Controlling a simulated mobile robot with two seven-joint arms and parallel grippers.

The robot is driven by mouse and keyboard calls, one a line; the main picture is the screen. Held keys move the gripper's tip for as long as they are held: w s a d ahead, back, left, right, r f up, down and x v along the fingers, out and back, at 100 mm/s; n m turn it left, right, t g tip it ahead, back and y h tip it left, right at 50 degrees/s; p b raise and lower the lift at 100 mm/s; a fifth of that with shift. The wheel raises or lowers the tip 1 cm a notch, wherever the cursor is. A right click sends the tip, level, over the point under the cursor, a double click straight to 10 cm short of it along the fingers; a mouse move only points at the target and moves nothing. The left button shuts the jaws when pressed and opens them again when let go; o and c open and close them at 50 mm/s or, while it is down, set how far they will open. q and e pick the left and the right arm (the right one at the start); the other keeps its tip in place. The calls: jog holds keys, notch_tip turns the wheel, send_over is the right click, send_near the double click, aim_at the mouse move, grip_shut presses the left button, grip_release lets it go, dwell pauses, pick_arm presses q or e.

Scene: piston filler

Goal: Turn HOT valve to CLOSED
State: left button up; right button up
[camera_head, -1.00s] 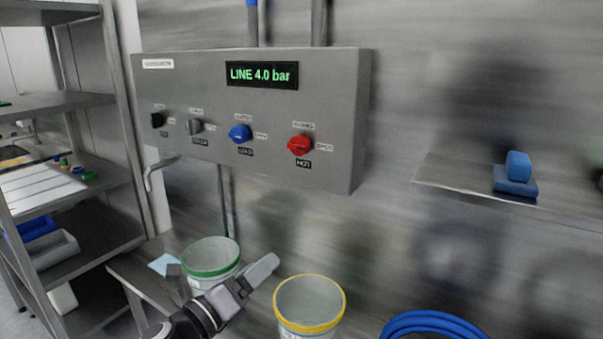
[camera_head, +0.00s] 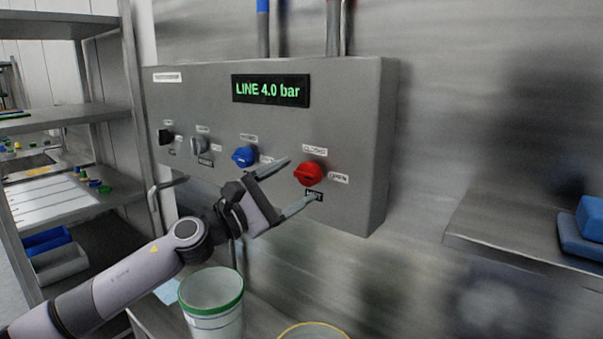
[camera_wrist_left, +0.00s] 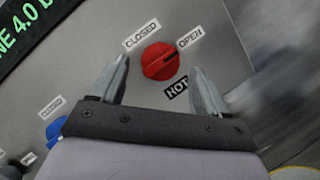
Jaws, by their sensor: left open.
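The red HOT valve knob (camera_head: 309,174) is on the front of the grey panel (camera_head: 290,125), with CLOSED above it, OPEN to its right and HOT below. In the left wrist view the red knob (camera_wrist_left: 158,66) has a dark mark that points toward the OPEN label (camera_wrist_left: 190,37). The CLOSED label (camera_wrist_left: 141,35) is at its upper left. My left gripper (camera_head: 300,180) is open in front of the panel. Its fingers lie to either side of the knob in the wrist view (camera_wrist_left: 158,76), with no clear contact. My right gripper is not in view.
A blue knob (camera_head: 244,156) and two dark knobs sit left of the red one. The display (camera_head: 270,90) reads LINE 4.0 bar. A green-rimmed bucket (camera_head: 212,303) and a yellow-rimmed bucket (camera_head: 313,330) stand below. A wall shelf (camera_head: 490,235) holds a blue object at right.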

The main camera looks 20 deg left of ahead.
aim_at(310, 174)
pick_arm(q)
jog(key=shift+x, duration=1.4)
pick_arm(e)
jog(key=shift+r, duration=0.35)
pick_arm(q)
jog(key=c, duration=1)
jog(key=shift+c, duration=0.2)
